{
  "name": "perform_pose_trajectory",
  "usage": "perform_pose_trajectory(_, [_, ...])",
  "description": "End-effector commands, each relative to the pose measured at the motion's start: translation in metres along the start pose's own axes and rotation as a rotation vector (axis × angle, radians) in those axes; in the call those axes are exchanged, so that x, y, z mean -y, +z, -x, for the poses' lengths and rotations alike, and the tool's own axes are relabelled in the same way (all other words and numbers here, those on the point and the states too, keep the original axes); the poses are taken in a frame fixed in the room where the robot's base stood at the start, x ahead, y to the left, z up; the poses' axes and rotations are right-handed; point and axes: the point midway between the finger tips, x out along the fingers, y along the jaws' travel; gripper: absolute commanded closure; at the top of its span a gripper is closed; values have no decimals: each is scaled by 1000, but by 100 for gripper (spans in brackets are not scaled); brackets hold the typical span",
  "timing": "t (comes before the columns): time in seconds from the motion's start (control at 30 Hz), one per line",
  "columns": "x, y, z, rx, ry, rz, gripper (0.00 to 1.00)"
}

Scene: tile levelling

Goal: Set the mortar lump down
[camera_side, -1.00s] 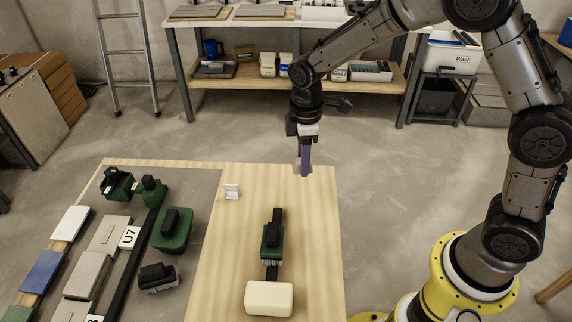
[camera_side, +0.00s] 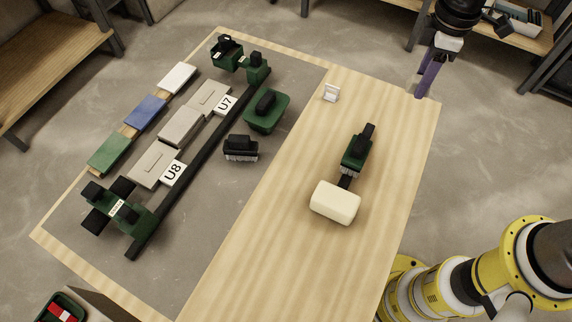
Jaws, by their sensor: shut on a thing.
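My gripper (camera_side: 423,82), with purple fingers, hangs pointing down at the far right corner of the wooden table (camera_side: 290,215). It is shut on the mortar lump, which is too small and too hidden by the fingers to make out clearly. The fingertips appear close to the table's right edge; I cannot tell their height above it. Grey tiles (camera_side: 180,126) lie in a row on the grey slab (camera_side: 215,195) at the left, next to a long black bar (camera_side: 190,178).
A cream block (camera_side: 335,202) and a green-and-black brush (camera_side: 356,150) lie on the bare wood. A green tray-like tool (camera_side: 267,110), a black brush (camera_side: 240,147) and a green clamp-like device (camera_side: 118,210) sit on the slab. The front wood is clear.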

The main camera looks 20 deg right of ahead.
Motion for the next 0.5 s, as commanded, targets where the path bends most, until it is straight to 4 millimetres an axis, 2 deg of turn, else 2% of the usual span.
perform_pose_trajectory(0.03, [6, -23, 3, -4, 2, 42, 100])
perform_pose_trajectory(0.17, [32, -77, 7, -10, 3, 146, 100])
perform_pose_trajectory(0.27, [61, -117, 7, -13, 3, 235, 100])
perform_pose_trajectory(0.4, [112, -164, 3, -15, 1, 360, 100])
perform_pose_trajectory(0.5, [150, -189, -2, -15, -1, 445, 100])
